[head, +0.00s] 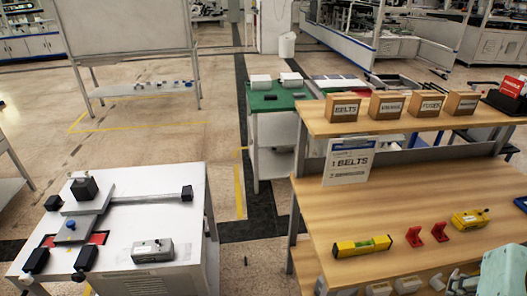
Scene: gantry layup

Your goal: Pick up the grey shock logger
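A small grey box-shaped device (152,250), which looks like the grey shock logger, lies on the white table (183,222) at the lower left. It has a dark round detail on top and sits near the table's front right part, apart from the dark-knobbed fixture. A similar yellow device (470,218) lies on the wooden bench at the right. My gripper's fingers do not show. A pale greenish block at the bottom right corner may be part of my arm, but I cannot tell.
The fixture (85,215) with black knobs and a long bar (145,198) fills the table's left and back. Floor lies open between table and bench.

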